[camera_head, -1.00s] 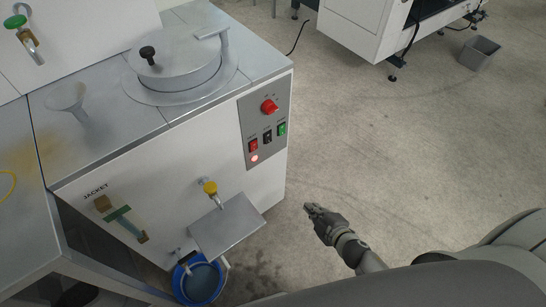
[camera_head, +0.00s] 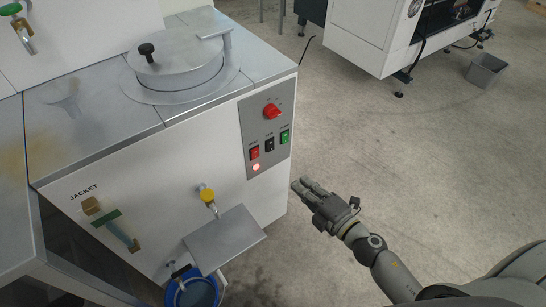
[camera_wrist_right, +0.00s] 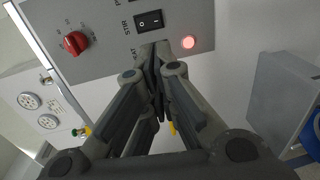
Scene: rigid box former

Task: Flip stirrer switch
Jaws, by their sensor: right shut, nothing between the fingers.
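The grey control panel (camera_head: 265,134) is on the front of the white machine. Its black rocker switch (camera_head: 269,145) sits between a red switch (camera_head: 254,153) and a green switch (camera_head: 285,137). In the right wrist view the black switch (camera_wrist_right: 148,21) is labelled STIR. My right gripper (camera_head: 304,187) is shut and empty, to the lower right of the panel in the head view. In the right wrist view its fingertips (camera_wrist_right: 155,58) point at the panel just below the STIR switch and cover the HEAT switch; contact cannot be told. My left gripper is not in view.
A red knob (camera_head: 272,111) is above the switches and a lit red lamp (camera_head: 256,167) below them. A yellow-handled tap (camera_head: 207,195), a metal plate (camera_head: 224,239) and a blue bucket (camera_head: 197,292) are lower down.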

